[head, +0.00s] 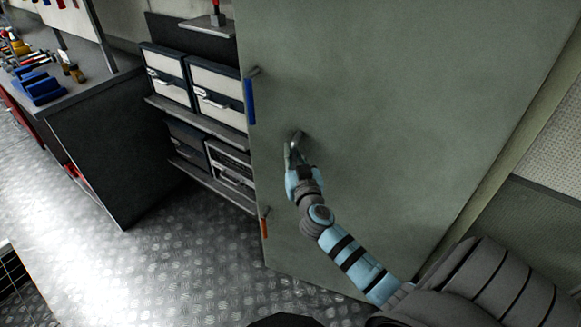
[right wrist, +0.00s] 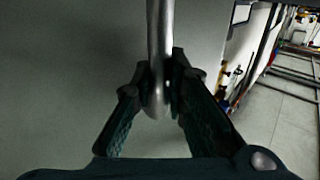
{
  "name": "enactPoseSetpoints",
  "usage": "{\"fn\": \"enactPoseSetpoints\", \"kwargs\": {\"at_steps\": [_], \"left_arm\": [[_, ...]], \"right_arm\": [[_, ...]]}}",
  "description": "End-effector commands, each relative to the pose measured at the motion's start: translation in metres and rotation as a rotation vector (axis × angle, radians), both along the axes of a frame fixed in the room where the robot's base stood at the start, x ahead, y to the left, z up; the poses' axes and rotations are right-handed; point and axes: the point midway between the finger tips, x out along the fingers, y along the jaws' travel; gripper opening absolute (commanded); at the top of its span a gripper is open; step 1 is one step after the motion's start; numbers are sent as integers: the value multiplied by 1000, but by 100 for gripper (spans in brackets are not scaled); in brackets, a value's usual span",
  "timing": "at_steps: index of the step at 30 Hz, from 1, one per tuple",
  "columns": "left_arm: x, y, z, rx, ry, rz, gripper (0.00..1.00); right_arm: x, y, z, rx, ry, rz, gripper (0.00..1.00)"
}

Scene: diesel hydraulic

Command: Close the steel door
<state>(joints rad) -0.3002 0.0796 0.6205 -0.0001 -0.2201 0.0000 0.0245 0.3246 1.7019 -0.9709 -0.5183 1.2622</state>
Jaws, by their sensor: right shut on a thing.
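The steel door (head: 400,110) is a large grey-green panel that fills the middle and right of the head view. It stands open, with shelves visible past its left edge. My right gripper (head: 293,158) is at the door's face, shut on the door handle (head: 297,136). In the right wrist view the handle (right wrist: 159,50) is a round metal bar between the two fingers of my right gripper (right wrist: 160,85), with its rounded end just below the fingertips. The door's surface (right wrist: 70,70) lies behind it. My left gripper is not in view.
Shelves with white drawer boxes (head: 217,96) stand left of the door's edge. A dark workbench (head: 120,150) with tools and small items is at the left. The patterned metal floor (head: 190,265) is clear in front of the shelves.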

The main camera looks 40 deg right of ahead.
Motion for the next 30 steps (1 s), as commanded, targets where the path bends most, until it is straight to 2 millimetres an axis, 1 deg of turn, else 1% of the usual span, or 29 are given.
{"fn": "enactPoseSetpoints", "kwargs": {"at_steps": [1,6,9,12,16,24,25,28,30], "left_arm": [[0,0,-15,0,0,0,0],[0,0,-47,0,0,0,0],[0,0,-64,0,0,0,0],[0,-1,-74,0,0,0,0],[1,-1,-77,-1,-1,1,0],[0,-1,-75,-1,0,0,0],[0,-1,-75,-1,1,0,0],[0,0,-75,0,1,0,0],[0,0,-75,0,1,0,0]], "right_arm": [[10,-12,-3,-7,-9,-28,0],[38,-55,-5,-8,-9,-134,0],[50,-78,-6,-6,-7,-188,0],[57,-93,-4,-4,-5,-226,0],[61,-103,-1,-1,-2,-249,0],[59,-106,4,-5,-5,-254,0],[59,-106,4,-5,-6,-254,17],[59,-106,4,-4,-5,-254,33],[60,-105,4,-4,-5,-252,35]]}}
